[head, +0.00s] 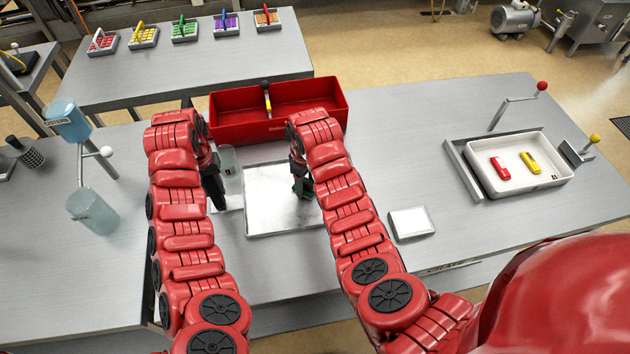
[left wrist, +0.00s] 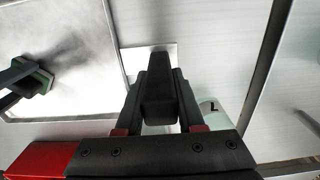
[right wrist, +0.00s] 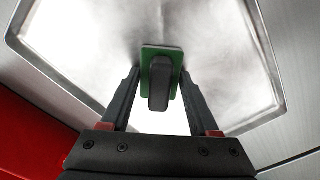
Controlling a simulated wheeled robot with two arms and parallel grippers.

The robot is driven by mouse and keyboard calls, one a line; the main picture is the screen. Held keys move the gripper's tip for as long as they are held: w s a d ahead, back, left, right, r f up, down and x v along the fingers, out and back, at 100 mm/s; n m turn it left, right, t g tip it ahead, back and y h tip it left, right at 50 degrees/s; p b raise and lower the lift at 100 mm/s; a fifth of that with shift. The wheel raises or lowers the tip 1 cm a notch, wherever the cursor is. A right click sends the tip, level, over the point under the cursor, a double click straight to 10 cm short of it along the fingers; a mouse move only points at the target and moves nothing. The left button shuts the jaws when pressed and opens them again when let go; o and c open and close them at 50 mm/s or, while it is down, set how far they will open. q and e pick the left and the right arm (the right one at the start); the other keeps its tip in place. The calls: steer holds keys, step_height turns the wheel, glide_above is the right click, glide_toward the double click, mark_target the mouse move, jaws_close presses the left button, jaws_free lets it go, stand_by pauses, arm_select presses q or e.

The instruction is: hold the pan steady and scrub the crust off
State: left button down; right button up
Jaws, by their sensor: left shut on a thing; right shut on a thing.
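The pan (head: 262,215) is a shallow, bright metal tray lying flat on the bench in the head view. My left gripper (head: 217,203) is shut on an upright black grip (left wrist: 158,90) over a pale plate at the pan's left edge. My right gripper (head: 300,190) is shut on the black handle of a green-edged scrubber (right wrist: 148,55), over the inside of the pan (right wrist: 90,45). I cannot tell whether the pad presses on the metal. The visible pan floor is grey-white with soft dark shading; I see no distinct crust.
A red open bin (head: 235,124) stands just behind the pan. A clear cup (head: 230,160) is close to my left gripper. A white tray (head: 553,155) with red and yellow pieces is farther right.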

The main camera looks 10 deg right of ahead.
steer(key=shift+a, duration=1.05)
steer(key=shift+d+r, duration=0.1)
steer(key=shift+r, duration=4.05)
arm_select(q)
steer(key=shift+c, duration=2.2)
jaws_free()
steer(key=shift+f, duration=0.1)
arm_select(e)
steer(key=shift+w, duration=0.1)
